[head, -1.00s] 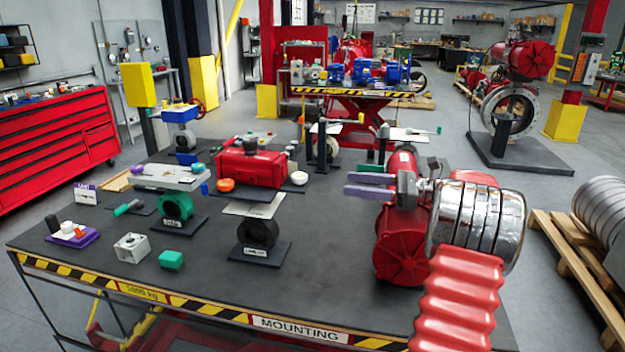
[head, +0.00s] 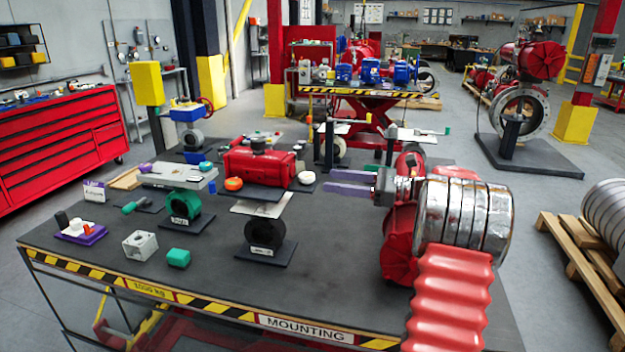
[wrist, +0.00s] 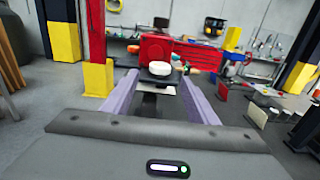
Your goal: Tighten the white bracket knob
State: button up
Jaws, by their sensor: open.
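The white knob (head: 306,177) sits at the right end of the red actuator (head: 258,166) on the bench. It also shows in the wrist view (wrist: 159,68), ahead of my fingers and roughly centred between them, with the red actuator body behind it. My gripper (head: 326,181) has two long purple fingers pointing left towards the knob. They are apart, with nothing between them, and their tips appear a short way to the right of the knob. The fingers also show in the wrist view (wrist: 158,88). An orange knob (head: 234,184) sits at the actuator's left end.
A dark valve (head: 262,232) stands under the actuator's plate. A teal valve unit (head: 183,205) is to its left. A grey box (head: 139,245) and a green block (head: 178,258) lie near the front edge. The bench (head: 340,285) is clear at front centre.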

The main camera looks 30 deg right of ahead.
aim_at(314, 175)
jog(key=x, duration=0.6)
jog(key=shift+w+a, duration=0.3)
jog(key=c, duration=1.1)
